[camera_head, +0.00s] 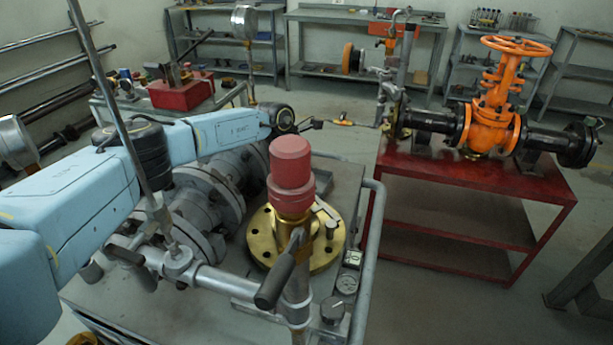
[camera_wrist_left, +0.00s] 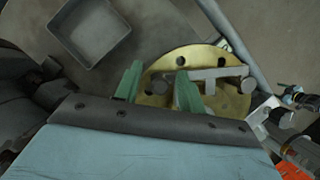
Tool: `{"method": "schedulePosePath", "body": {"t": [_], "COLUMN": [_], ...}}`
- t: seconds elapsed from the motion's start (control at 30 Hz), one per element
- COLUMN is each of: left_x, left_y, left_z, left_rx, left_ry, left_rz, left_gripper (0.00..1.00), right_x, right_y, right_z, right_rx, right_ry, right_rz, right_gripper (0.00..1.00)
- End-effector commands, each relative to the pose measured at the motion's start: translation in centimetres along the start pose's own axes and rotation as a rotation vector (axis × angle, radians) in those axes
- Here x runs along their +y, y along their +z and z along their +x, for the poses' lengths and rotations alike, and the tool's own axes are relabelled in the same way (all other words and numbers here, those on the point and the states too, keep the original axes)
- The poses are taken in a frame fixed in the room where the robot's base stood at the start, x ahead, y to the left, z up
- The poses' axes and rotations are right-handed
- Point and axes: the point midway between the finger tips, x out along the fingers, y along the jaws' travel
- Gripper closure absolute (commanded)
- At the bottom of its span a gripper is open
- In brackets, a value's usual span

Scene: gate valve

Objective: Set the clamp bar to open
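The clamp bar is a small grey bar (camera_wrist_left: 218,74) lying across a brass flange (camera_wrist_left: 160,96) in the wrist view, with a round end at the right. My left gripper (camera_wrist_left: 158,88) has two green fingers apart. The right finger overlaps the bar's left part, with a short piece of bar showing between the fingers; I cannot tell whether they touch. In the head view, a small grey bar (camera_head: 327,212) sits on a brass flange (camera_head: 262,238) beside a red-capped stem (camera_head: 291,170). My left gripper is hidden there. My right gripper is not in view.
A lever with a dark grip (camera_head: 276,282) and a gauge (camera_head: 347,284) stand in front of the flange. A cart rail (camera_head: 370,235) runs on its right. A red table (camera_head: 450,200) with an orange valve (camera_head: 492,125) stands farther right. A square tray (camera_wrist_left: 88,30) shows in the wrist view.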

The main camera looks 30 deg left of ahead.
Motion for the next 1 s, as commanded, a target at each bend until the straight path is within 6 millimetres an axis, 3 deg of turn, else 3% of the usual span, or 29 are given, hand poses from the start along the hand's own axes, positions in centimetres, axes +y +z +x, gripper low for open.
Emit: {"method": "schedulePosePath", "body": {"t": [0.17,0.4,0.6,0.8,1.0], "left_x": [0.2,0.1,0.1,0.1,0.0], "left_y": [0.1,0.0,0.0,0.0,0.0], "left_z": [-2.6,-8.0,-11.6,-13.1,-13.3], "left_rx": [-0.003,-0.004,-0.003,-0.001,-0.001], "left_ry": [0.004,0.004,0.003,0.002,0.002], "left_rz": [0.001,0.0,-0.001,-0.002,-0.001], "left_gripper": [0.6,0.6,0.6,0.6,0.6], "right_x": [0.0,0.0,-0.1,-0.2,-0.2], "right_y": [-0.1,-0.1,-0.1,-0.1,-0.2], "right_z": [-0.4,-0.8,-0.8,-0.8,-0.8], "right_rx": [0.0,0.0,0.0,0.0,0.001], "right_ry": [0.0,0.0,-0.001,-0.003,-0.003], "right_rz": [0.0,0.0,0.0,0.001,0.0], "right_gripper": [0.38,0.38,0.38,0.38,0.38]}}
